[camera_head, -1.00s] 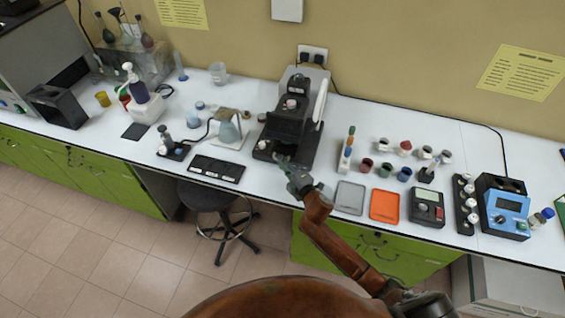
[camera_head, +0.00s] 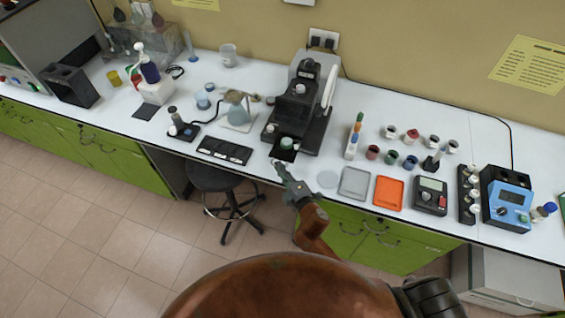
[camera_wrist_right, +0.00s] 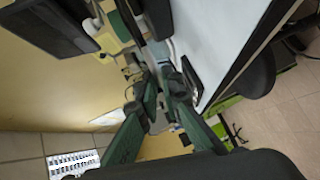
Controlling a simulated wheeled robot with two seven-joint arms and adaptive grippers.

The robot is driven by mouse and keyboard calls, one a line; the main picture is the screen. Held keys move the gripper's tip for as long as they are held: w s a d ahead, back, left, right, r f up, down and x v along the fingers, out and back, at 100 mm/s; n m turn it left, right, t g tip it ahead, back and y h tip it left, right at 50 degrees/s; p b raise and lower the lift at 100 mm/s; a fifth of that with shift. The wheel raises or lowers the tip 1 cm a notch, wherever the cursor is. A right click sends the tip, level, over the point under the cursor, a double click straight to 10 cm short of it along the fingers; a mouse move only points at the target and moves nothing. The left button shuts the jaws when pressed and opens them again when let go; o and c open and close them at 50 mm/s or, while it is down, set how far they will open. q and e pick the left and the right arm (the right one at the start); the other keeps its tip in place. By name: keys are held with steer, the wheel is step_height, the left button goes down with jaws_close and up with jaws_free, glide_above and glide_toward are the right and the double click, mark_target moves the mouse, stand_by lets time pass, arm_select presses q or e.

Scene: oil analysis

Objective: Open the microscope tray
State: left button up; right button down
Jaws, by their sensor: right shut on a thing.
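The black microscope (camera_head: 301,97) stands against the wall at the middle of the white bench. Its dark tray (camera_head: 273,150) shows low at the front, near the bench edge, with a round pale-green piece (camera_head: 287,143) on it. My right gripper (camera_head: 278,168) reaches up from the front edge to the tray's front. It is shut on the tray, though the contact is small and hard to see. In the right wrist view the green fingers (camera_wrist_right: 165,85) are close together, and what lies between them is unclear. My left gripper is not in view.
A flask (camera_head: 237,111) and a black slide holder (camera_head: 225,150) are to the left. A stool (camera_head: 212,179) stands below the bench.

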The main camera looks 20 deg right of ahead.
steer(key=shift+f, duration=0.1)
steer(key=c, duration=2.1)
jaws_free()
steer(key=v, duration=1.2)
steer(key=s+d+f+m+g+h, duration=0.1)
steer(key=s+d+f+m+g, duration=0.2)
steer(key=f, duration=1)
steer(key=s+d+f+m+g+h, duration=0.15)
steer(key=s+d+f, duration=0.25)
steer(key=f, duration=0.9)
steer(key=s+d+f+m+g, duration=0.3)
steer(key=d+f+m, duration=0.1)
steer(key=f, duration=0.9)
steer(key=s+d+f+m+g, duration=0.1)
steer(key=s+f+m+g, duration=0.1)
steer(key=s+f, duration=0.5)
steer(key=s+d+f+m+g, duration=0.2)
steer(key=s+f, duration=0.5)
steer(key=s, duration=0.9)
steer(key=s+d+f+m+g+h, duration=0.1)
steer(key=s+d+f+m+g, duration=0.1)
steer(key=s+f, duration=0.5)
steer(key=s+m+g, duration=0.1)
steer(key=s+m, duration=0.1)
steer(key=s, duration=0.2)
steer(key=shift+s+d+m+b, duration=0.15)
steer(key=shift+d+m+b, duration=0.1)
steer(key=shift+m+b, duration=0.1)
